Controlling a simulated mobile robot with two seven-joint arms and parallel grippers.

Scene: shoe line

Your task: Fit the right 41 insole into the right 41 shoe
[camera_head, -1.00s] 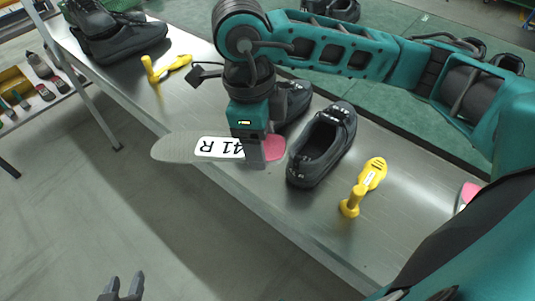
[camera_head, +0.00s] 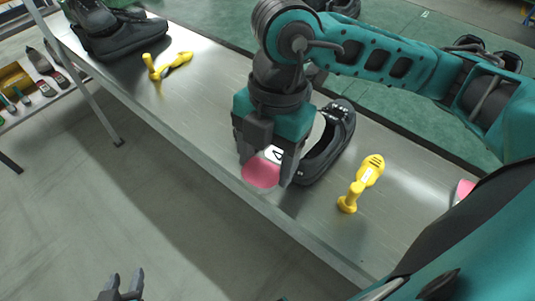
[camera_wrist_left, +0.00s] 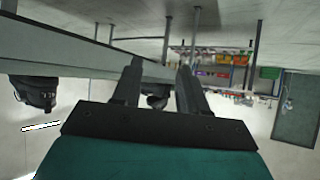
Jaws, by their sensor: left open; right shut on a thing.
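My right gripper (camera_head: 268,172) is shut on an insole (camera_head: 261,174) above the front edge of the bench. The insole's pink end points toward the camera, and only a bit of its white label shows between the fingers. Its far part is hidden behind the gripper. A dark shoe (camera_head: 329,147) stands on the bench just right of the gripper, its opening partly covered by the gripper. The shoe's size cannot be read. My left gripper (camera_head: 122,285) is open and empty at the bottom left, away from the bench; its fingers also show in the left wrist view (camera_wrist_left: 160,85).
A yellow tool (camera_head: 364,180) lies on the metal bench (camera_head: 215,100) right of the shoe, and another yellow tool (camera_head: 166,66) lies to the left. Dark shoes (camera_head: 120,35) stand at the far left. Another pink insole (camera_head: 462,191) shows partly at the right edge.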

